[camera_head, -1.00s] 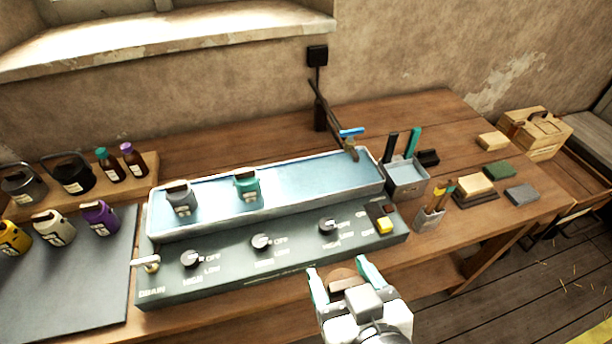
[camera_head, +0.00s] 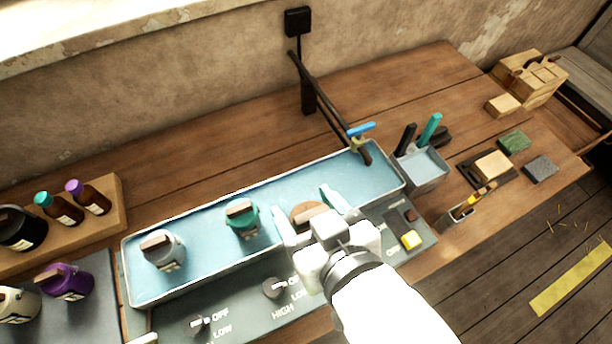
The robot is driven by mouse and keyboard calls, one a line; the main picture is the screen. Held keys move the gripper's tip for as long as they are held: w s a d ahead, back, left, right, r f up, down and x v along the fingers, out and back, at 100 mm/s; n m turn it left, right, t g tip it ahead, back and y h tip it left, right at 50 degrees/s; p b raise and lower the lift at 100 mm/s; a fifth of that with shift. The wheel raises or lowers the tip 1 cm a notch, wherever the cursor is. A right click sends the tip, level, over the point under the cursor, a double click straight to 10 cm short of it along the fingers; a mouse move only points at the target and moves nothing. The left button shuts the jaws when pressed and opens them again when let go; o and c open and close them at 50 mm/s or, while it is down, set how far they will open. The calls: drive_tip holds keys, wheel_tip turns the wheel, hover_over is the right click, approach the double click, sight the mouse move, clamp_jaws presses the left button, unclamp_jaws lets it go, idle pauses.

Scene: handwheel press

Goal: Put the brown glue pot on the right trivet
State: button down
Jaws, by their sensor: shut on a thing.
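My gripper (camera_head: 307,209) is over the right part of the long water bath (camera_head: 134,272), its teal fingers on either side of the brown glue pot (camera_head: 304,208). It is shut on this pot. Only a brown upper part of the pot shows; the rest is behind my gripper. I cannot tell whether its base touches anything. The right trivet cannot be made out; my gripper and the pot cover that part of the bath. A teal pot (camera_head: 242,220) stands in the bath left of my gripper, and a grey pot (camera_head: 163,251) stands farther left.
A tap with a blue lever (camera_head: 361,130) reaches over the bath's right end. A tool holder (camera_head: 424,168) stands just right of it. Knobs (camera_head: 274,288) line the front panel. A purple pot (camera_head: 66,281) is at the left. The table behind the bath is clear.

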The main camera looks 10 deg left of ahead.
drive_tip(key=shift+w+a+f+b, duration=0.1)
drive_tip(key=shift+w+f+b, duration=0.1)
drive_tip(key=shift+w+b, duration=0.2)
drive_tip(key=shift+w+a+f+b, duration=0.1)
drive_tip(key=shift+w+f+b, duration=0.9)
drive_tip(key=shift+w+f, duration=2.25)
drive_tip(key=shift+w+a+f+b, duration=0.1)
drive_tip(key=shift+w+f+b, duration=0.9)
drive_tip(key=shift+w+f, duration=2.2)
drive_tip(key=shift+w+r, duration=0.15)
drive_tip(key=shift+w, duration=0.1)
drive_tip(key=shift+c, duration=0.6)
unclamp_jaws()
